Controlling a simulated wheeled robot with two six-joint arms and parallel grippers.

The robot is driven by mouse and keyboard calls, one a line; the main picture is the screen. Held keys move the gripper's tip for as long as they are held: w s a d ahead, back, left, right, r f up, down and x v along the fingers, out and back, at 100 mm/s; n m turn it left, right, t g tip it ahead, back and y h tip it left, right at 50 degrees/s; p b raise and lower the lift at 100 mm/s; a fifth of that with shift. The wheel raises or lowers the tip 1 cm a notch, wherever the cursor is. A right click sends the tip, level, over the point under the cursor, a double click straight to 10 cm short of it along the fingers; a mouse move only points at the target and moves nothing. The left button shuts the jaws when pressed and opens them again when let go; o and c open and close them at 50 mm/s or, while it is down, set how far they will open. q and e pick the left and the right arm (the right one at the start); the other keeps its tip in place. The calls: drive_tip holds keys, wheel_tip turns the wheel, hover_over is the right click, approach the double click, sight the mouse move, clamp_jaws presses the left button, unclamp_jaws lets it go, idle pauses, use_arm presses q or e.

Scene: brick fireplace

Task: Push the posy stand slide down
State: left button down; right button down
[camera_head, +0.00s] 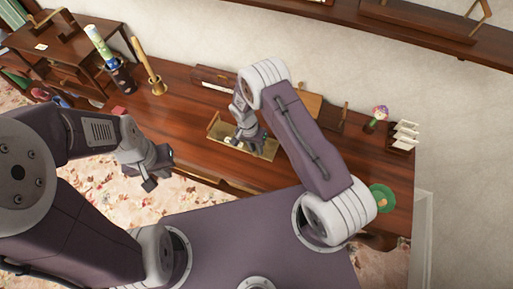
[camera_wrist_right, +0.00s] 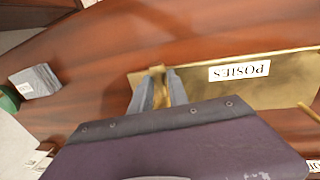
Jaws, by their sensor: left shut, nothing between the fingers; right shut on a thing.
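The posy stand is a brass plate (camera_head: 262,150) on the dark wooden table. In the right wrist view the same plate (camera_wrist_right: 200,88) carries a white label (camera_wrist_right: 239,71) reading POSIES, upside down. My right gripper (camera_wrist_right: 161,88) is shut on a narrow brass upright piece (camera_wrist_right: 158,72) near one end of the plate, seemingly the slide. In the head view my right gripper (camera_head: 247,141) is over the plate and hides part of it. A thin brass rod (camera_wrist_right: 308,112) stands at the plate's other end. My left gripper (camera_head: 154,177) is shut and empty, left of the stand over the floral floor.
Several things stand on the table: a brass candlestick-like piece (camera_head: 149,68), a dark holder with a rolled paper (camera_head: 120,78), a flower ornament (camera_head: 376,115), a card rack (camera_head: 404,136) and a green dish (camera_head: 382,197). A wooden shelf (camera_head: 400,32) runs along the wall.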

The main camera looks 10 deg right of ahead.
drive_tip(key=c, duration=1.3)
unclamp_jaws()
drive_tip(key=shift+o, duration=0.2)
drive_tip(key=shift+r, duration=0.1)
wheel_tip(320, 180, up, 9)
drive_tip(key=w+a+b, duration=0.1)
drive_tip(key=b, duration=0.1)
drive_tip(key=shift+a, duration=0.2)
drive_tip(key=shift+f, duration=0.2)
